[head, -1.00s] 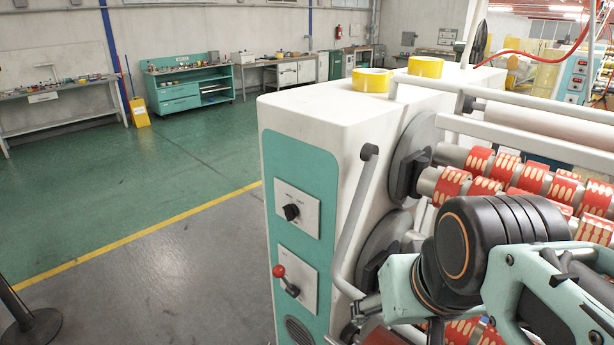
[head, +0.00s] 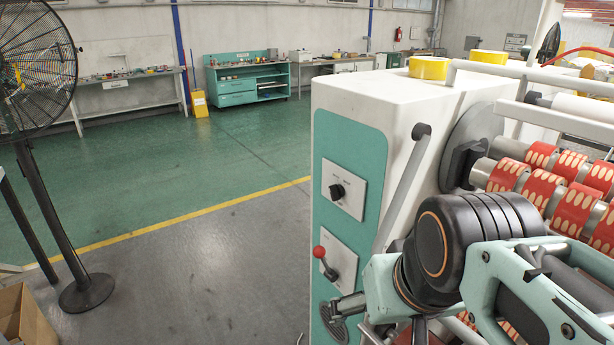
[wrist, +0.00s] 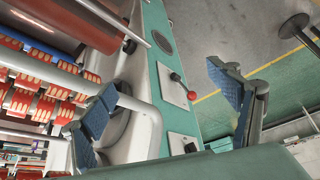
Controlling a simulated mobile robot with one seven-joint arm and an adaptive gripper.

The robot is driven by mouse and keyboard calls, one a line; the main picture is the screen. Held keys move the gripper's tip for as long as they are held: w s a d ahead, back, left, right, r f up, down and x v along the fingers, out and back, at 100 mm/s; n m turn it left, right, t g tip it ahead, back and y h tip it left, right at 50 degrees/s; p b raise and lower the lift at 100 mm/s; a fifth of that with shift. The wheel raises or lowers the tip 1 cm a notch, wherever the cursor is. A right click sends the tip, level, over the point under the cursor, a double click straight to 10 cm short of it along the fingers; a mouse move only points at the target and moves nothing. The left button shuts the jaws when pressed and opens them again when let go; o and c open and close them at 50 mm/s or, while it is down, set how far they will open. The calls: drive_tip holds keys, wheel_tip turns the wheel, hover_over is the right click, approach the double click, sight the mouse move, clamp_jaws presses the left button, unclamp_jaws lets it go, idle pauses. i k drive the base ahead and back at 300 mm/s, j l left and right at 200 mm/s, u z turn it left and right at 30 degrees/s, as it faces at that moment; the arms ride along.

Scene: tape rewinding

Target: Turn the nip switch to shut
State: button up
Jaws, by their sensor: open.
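A teal panel (head: 338,215) on the end of a white machine carries two white plates. The upper plate holds a black rotary knob (head: 337,191); the lower holds a lever with a red ball (head: 319,252), tilted up and left. Labels are too small to read, so I cannot tell which is the nip switch. In the wrist view the red-ball lever (wrist: 175,77) shows between my open, empty fingers, apart from both; the knob (wrist: 190,147) is lower. My gripper (wrist: 165,106) is open.
A bent grey bar (head: 403,185) stands beside the panel, close to my arm. Rollers with red label tape (head: 575,205) are at right. A black stand fan (head: 35,80) and a cardboard box (head: 25,315) are at left. The floor between is clear.

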sight(336, 192)
drive_tip(key=j, duration=0.55)
drive_tip(key=i+j+u, duration=0.15)
drive_tip(key=j, duration=0.95)
drive_tip(key=l+u, duration=0.1)
drive_tip(key=l, duration=0.1)
